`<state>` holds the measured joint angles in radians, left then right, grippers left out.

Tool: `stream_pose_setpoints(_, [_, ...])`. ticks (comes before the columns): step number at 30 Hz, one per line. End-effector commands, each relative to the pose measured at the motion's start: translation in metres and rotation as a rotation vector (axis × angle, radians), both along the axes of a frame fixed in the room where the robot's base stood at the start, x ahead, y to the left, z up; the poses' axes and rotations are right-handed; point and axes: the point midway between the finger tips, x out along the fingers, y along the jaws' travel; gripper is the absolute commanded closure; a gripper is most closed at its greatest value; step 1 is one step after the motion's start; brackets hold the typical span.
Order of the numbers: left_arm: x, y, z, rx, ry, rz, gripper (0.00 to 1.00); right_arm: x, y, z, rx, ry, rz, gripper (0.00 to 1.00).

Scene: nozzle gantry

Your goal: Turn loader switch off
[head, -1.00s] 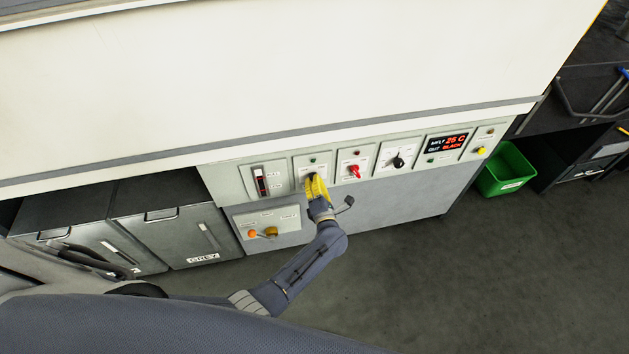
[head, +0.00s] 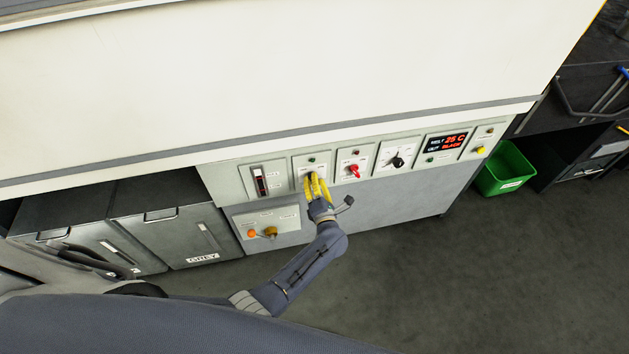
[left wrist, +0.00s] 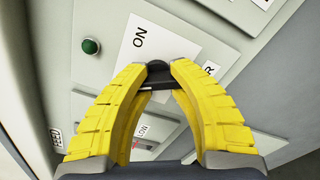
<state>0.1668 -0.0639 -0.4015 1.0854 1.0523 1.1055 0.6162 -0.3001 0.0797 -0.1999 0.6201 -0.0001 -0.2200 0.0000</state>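The loader switch (left wrist: 158,68) is a black knob on a white label plate in the left wrist view. The plate reads "ON" above it, and a partly covered word ends in "R". In the head view the switch (head: 310,177) is mostly hidden by my fingers. My left gripper (head: 315,181) has yellow fingers that reach up to the panel. In the left wrist view the fingertips (left wrist: 158,66) sit on both sides of the knob and appear to touch it. Which way the knob points is hard to see. My right gripper is not in view.
A dark green lamp (left wrist: 91,46) sits beside the plate. To the right in the head view are a red switch (head: 354,171), a black dial (head: 398,162) and a lit display (head: 446,142). An orange knob (head: 251,234) is lower left. A green bin (head: 508,168) stands right.

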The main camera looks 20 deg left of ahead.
Motion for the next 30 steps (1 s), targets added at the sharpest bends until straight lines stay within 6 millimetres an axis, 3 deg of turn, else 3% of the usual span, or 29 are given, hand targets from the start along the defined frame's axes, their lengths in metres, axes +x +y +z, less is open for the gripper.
stream_pose_setpoints(1, [-0.001, 0.009, -0.001, -0.001, -0.002, 0.016, 0.64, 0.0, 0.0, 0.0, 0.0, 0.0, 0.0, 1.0])
stream_pose_setpoints(12, [0.0, 0.007, 0.0, -0.001, -0.004, 0.011, 0.24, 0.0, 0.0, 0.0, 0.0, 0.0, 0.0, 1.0])
stream_pose_setpoints(22, [-0.004, 0.001, 0.001, -0.002, -0.003, 0.006, 0.24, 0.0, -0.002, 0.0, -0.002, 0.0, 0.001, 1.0])
stream_pose_setpoints(30, [-0.039, -0.018, 0.0, -0.002, -0.002, 0.006, 0.24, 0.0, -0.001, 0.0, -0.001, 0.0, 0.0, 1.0])
